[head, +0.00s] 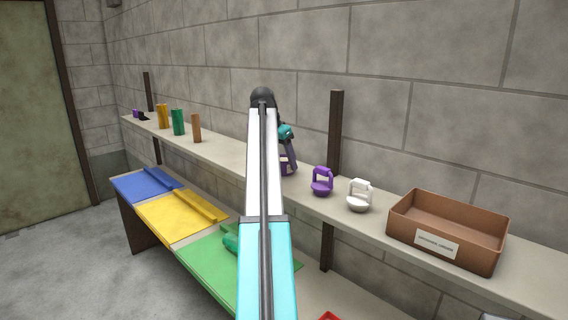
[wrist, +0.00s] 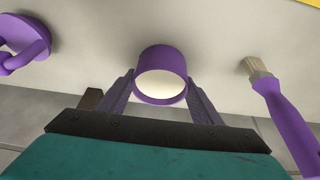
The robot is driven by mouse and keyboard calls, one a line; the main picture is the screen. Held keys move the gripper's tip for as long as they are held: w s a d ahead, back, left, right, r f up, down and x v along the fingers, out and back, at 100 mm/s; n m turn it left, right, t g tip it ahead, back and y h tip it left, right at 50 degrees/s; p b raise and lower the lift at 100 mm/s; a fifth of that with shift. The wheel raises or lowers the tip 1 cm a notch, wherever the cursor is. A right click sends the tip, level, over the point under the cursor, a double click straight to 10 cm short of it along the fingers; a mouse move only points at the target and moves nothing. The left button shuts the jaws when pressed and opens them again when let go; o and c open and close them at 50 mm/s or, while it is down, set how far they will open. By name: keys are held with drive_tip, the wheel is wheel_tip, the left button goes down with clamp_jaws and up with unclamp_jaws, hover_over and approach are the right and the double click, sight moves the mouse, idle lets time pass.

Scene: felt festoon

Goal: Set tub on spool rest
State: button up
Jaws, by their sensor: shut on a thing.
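In the wrist view a purple tub (wrist: 162,90), round with a cream face or inside, sits between the two fingers of my gripper (wrist: 160,98). The fingers are shut on its sides. The pale shelf surface shows behind it; I cannot tell whether the tub touches it. In the head view my arm covers most of my gripper (head: 286,163), which is low over the wall shelf, and a bit of purple shows there. I cannot pick out a spool rest with certainty.
A purple handled piece (head: 322,182), a white one (head: 359,196) and a labelled brown box (head: 418,236) stand right along the shelf (head: 230,147). Orange, green and brown cylinders (head: 196,128) stand left. A purple-handled brush (wrist: 288,118) lies near the tub. Coloured felt (head: 178,216) lies below.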

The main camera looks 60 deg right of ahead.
drive_tip(key=shift+r+b, duration=0.5)
drive_tip(key=shift+r, duration=0.95)
drive_tip(key=shift+a+r, duration=0.15)
drive_tip(key=s+a+b, duration=0.1)
drive_tip(key=s+a, duration=0.1)
drive_tip(key=a, duration=0.2)
drive_tip(key=s+a+r+b, duration=0.1)
drive_tip(key=s+a, duration=0.2)
drive_tip(key=a, duration=0.2)
drive_tip(key=s+a+b, duration=0.1)
drive_tip(key=s+a, duration=0.1)
drive_tip(key=a, duration=0.3)
drive_tip(key=shift+s+r, duration=0.25)
